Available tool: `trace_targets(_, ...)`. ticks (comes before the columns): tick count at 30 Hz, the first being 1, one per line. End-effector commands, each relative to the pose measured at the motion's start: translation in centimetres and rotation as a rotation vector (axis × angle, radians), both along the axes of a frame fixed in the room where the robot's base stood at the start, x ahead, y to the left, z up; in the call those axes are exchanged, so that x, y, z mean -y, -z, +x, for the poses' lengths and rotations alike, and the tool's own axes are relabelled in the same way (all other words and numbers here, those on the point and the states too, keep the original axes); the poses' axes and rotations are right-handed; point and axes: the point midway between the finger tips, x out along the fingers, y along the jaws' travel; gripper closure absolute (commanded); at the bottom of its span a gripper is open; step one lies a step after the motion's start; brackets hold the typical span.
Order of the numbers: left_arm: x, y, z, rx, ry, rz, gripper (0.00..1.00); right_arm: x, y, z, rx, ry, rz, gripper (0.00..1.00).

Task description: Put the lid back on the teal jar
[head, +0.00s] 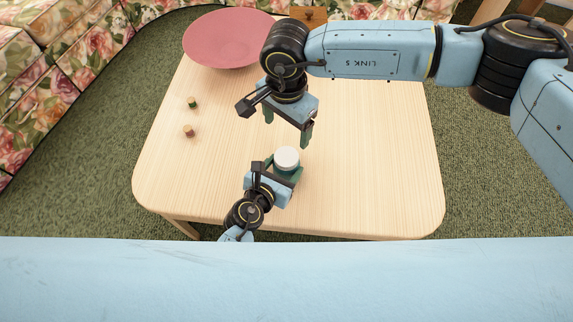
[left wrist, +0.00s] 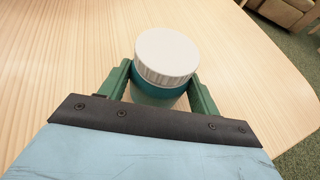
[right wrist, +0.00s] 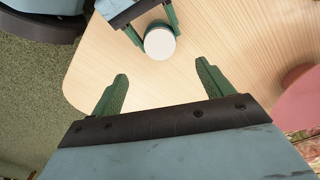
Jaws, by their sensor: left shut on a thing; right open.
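The teal jar (left wrist: 160,92) stands on the table near its front edge, with the white ribbed lid (left wrist: 167,54) on its top. The lid also shows in the head view (head: 286,158) and in the right wrist view (right wrist: 159,43). I cannot tell whether the lid is screwed tight. My left gripper (head: 284,168) is shut on the jar, one green finger on each side below the lid. My right gripper (head: 287,132) is open and empty above the table, behind the jar and apart from it. Its fingers show spread in the right wrist view (right wrist: 161,88).
A wide red bowl (head: 228,38) stands at the back left of the wooden table (head: 375,160). Two small corked items, one green (head: 193,102) and one brown (head: 188,131), are at the left. A brown box (head: 309,14) is at the back. The table's right side is clear.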

Motion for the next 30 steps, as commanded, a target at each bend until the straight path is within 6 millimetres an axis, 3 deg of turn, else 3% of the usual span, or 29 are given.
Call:
trace_targets(4, 0.0, 0.0, 0.0, 0.0, 0.0, 0.0, 1.0, 0.1, -1.0, 0.0, -0.001, 0.0, -0.002, 0.21)
trace_targets(12, 0.0, 0.0, 0.0, 0.0, 0.0, 0.0, 1.0, 0.0, -1.1, 0.0, -0.001, 0.0, -0.002, 0.21)
trace_targets(13, 0.0, 0.0, 0.0, 0.0, 0.0, 0.0, 0.36, 0.0, -1.1, 0.0, -0.001, 0.0, -0.002, 0.21)
trace_targets(19, 0.0, 0.0, 0.0, 0.0, 0.0, 0.0, 0.12, 0.0, -1.0, 0.0, -0.001, 0.0, -0.001, 0.21)
trace_targets(30, -0.4, -0.4, -0.7, -0.001, 0.001, 0.003, 0.12, 0.0, -1.6, 0.0, -0.001, 0.0, -0.001, 0.21)
